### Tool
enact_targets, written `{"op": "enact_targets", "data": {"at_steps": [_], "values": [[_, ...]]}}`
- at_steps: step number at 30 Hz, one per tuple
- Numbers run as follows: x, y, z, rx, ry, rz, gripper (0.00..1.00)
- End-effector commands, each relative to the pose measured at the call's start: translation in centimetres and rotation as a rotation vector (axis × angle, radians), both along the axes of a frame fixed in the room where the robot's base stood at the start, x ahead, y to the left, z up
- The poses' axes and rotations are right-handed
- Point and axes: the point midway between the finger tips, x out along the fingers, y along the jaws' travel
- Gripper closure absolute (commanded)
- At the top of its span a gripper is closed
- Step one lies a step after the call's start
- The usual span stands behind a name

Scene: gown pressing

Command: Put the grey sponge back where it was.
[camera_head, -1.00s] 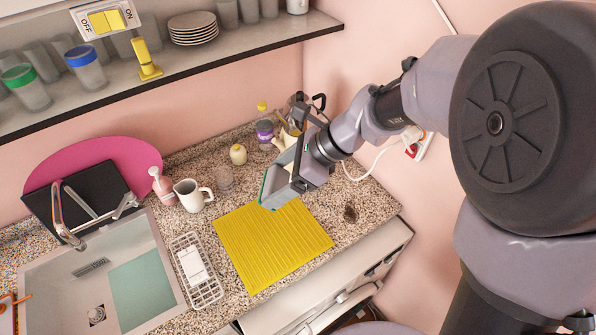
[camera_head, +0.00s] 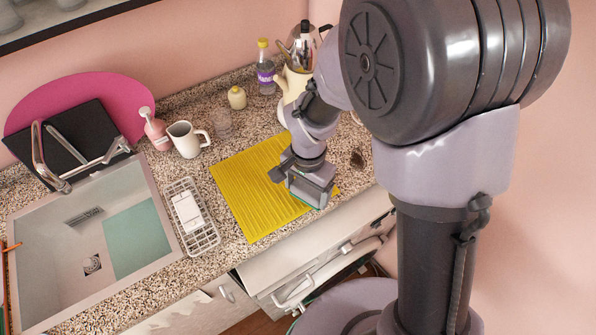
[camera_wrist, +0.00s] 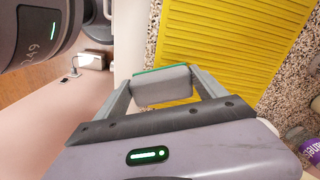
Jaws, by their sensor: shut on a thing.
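The grey sponge (camera_wrist: 160,88), with a green edge, is held between the two fingers of my gripper (camera_wrist: 163,92) in the wrist view. The gripper is shut on it. In the head view my gripper (camera_head: 311,196) points down over the front right part of the yellow ridged mat (camera_head: 240,190), near the counter's front edge. The sponge is mostly hidden there; only a thin green edge shows. The mat also shows beyond the sponge in the wrist view (camera_wrist: 235,40). I cannot tell whether the sponge touches the mat.
A white wire rack (camera_head: 205,240) with a white item stands between mat and sink (camera_head: 35,285). An open drawer front (camera_head: 300,262) lies below the counter edge.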

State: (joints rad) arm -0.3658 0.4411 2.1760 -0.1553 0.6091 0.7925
Motion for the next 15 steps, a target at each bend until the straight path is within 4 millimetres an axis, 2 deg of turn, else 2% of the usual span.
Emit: {"op": "enact_targets", "data": {"at_steps": [3, 7, 11, 15], "values": [[3.0, 1.1, -0.4, 0.001, -0.001, -0.001, 0.72], [5.6, 2.0, -0.6, 0.0, 0.0, -0.002, 0.72], [6.6, 2.3, -0.9, 0.001, 0.001, -0.001, 0.72], [6.6, 2.3, -3.3, 0.0, 0.004, -0.002, 0.72]]}}
